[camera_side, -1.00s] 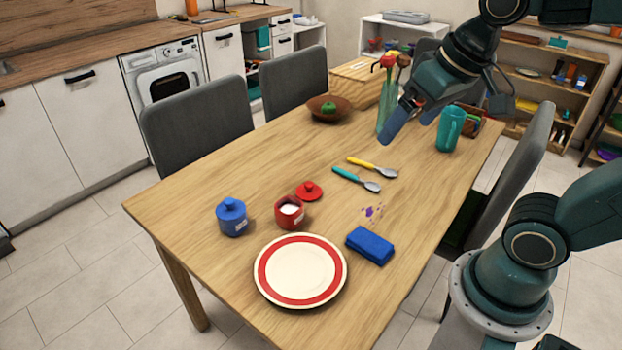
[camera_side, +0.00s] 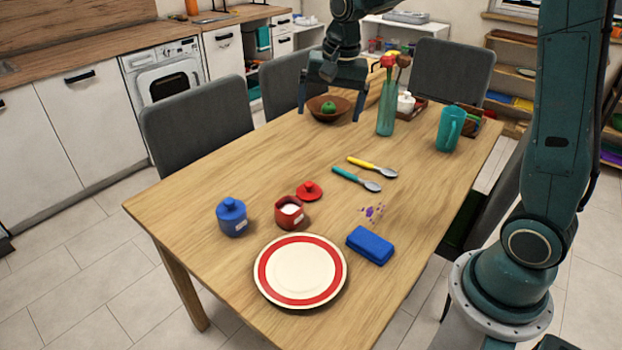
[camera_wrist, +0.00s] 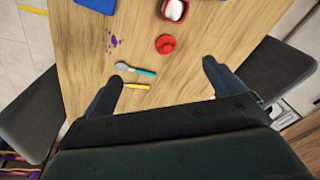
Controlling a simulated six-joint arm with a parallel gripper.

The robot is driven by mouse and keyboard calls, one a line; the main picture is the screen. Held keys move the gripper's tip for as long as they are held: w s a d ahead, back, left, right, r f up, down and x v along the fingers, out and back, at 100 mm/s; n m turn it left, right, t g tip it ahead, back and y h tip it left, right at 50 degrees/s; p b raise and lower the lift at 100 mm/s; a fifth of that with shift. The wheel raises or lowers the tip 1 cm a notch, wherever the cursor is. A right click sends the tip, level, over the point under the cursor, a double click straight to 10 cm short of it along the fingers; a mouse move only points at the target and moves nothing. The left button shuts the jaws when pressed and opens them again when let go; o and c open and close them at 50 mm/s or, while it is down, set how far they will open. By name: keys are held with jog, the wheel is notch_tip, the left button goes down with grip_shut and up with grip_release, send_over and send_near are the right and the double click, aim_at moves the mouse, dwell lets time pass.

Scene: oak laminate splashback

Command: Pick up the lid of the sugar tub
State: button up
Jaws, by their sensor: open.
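The red tub (camera_side: 289,213) stands open near the plate, with white contents and a small white label that I cannot read. It also shows at the top of the wrist view (camera_wrist: 166,13). The red lid (camera_side: 309,190), with a round knob on top, lies on the table just beyond the tub. In the wrist view the lid (camera_wrist: 166,44) lies just beyond the space between my fingertips. A blue tub (camera_side: 231,219) with its lid on stands left of the red one. My gripper (camera_side: 329,116) is open and empty, fingers down, over the far end by the bowl; it frames the wrist view (camera_wrist: 161,72).
A red-banded plate (camera_side: 300,271), a blue block-like item (camera_side: 370,245), purple spots (camera_side: 374,211) and two spoons (camera_side: 357,179) share the table. A wooden bowl (camera_side: 315,113), a vase (camera_side: 386,116) and a teal jug (camera_side: 450,130) stand at the far end. The table's left middle is clear.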

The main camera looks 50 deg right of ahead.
jog(key=w+d+f+m+g, duration=0.1)
jog(key=w+d+f+m, duration=0.3)
jog(key=w+f, duration=0.35)
jog(key=m+g, duration=0.1)
jog(key=m, duration=0.2)
send_over(309, 183)
notch_tip(309, 183, down, 9)
jog(key=shift+s+d+f, duration=0.15)
jog(key=shift+s, duration=0.05)
notch_tip(309, 183, down, 8)
jog(key=shift+f, duration=0.3)
jog(key=shift+f, duration=0.1)
jog(key=shift+w+f, duration=0.2)
jog(key=shift+f, duration=2.3)
jog(key=shift+c, duration=0.2)
